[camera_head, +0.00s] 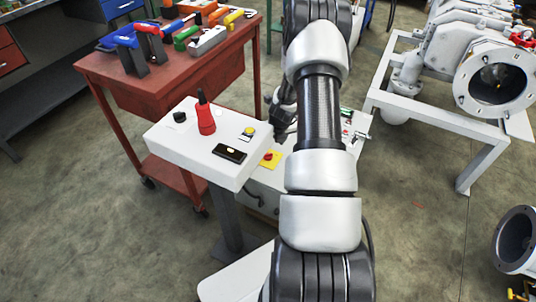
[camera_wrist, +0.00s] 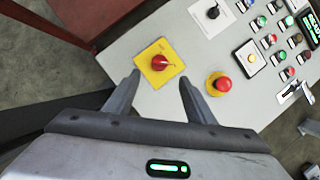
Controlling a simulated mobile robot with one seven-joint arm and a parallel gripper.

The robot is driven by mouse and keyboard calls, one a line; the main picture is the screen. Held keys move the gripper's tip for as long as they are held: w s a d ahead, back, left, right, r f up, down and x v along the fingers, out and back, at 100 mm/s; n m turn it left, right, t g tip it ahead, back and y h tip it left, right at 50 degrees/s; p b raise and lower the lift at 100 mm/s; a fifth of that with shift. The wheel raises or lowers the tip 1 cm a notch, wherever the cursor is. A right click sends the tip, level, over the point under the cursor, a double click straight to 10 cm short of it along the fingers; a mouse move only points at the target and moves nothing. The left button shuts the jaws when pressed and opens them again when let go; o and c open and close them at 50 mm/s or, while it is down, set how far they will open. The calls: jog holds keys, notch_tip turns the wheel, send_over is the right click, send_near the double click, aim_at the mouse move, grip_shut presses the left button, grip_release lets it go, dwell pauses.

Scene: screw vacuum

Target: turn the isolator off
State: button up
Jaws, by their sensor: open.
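The isolator (camera_wrist: 160,62) is a red rotary knob on a square yellow plate, set in a pale grey panel (camera_wrist: 190,50). A white mark shows on the knob, pointing to the right. In the head view, the isolator (camera_head: 269,157) shows just left of my arm. My gripper (camera_wrist: 159,78) is open and empty, with its two fingertips apart on either side of the lower part of the yellow plate in the picture. The gap between the fingers and the knob in depth is hard to judge. In the head view my gripper is mostly hidden behind my arm.
A red mushroom button (camera_wrist: 223,85) on a round yellow base sits right of the right finger. Several coloured buttons (camera_wrist: 270,40) and a black knob (camera_wrist: 213,11) are farther right. A white console (camera_head: 190,150) with a red-handled control and a red tool trolley (camera_head: 150,85) stand left.

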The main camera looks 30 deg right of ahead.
aim_at(268, 153)
jog(key=b+x, duration=0.3)
jog(key=x, duration=0.8)
jog(key=shift+w+f, duration=0.15)
jog(key=shift+f, duration=0.2)
jog(key=shift+c, duration=0.4)
jog(key=c, duration=1)
jog(key=shift+o, duration=0.2)
